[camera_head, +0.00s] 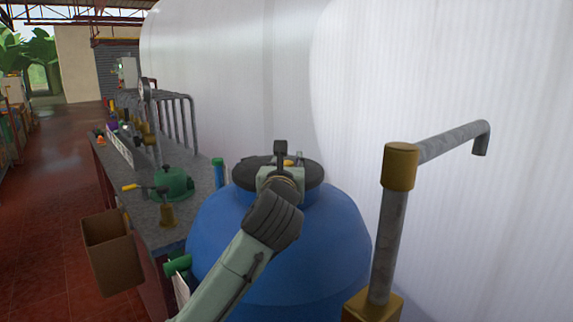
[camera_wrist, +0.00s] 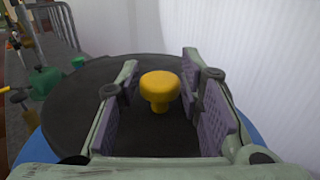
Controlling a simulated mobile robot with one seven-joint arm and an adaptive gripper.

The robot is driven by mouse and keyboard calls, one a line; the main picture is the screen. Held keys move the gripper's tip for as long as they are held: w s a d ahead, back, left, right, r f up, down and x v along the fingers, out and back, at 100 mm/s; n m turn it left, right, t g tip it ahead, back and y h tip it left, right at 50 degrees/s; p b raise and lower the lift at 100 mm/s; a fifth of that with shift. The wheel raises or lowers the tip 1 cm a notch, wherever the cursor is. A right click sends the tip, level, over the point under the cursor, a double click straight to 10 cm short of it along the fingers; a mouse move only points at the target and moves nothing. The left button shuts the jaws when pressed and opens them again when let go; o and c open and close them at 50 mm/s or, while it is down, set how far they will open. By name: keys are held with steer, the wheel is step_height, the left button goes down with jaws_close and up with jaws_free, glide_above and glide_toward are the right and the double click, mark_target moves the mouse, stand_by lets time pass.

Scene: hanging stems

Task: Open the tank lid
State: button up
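The blue tank (camera_head: 320,245) stands in the middle of the head view, with its round black lid (camera_head: 312,172) lying flat on top. A yellow mushroom-shaped knob (camera_wrist: 160,88) rises from the lid in the wrist view. It also shows in the head view (camera_head: 289,163), mostly hidden by my gripper. My gripper (camera_wrist: 165,85) is open over the lid (camera_wrist: 70,115). Its two fingers stand on either side of the knob with a visible gap on each side. I cannot tell whether the fingertips touch the lid.
A grey workbench (camera_head: 165,225) with a green container (camera_head: 172,185) and other items stands left of the tank. A brown box (camera_head: 112,252) is at its front left. A grey pipe with brass fittings (camera_head: 392,230) rises at the right. Large white tanks (camera_head: 420,70) stand behind.

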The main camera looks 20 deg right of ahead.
jaws_close()
steer(key=shift+r, duration=0.1)
stand_by(0.5)
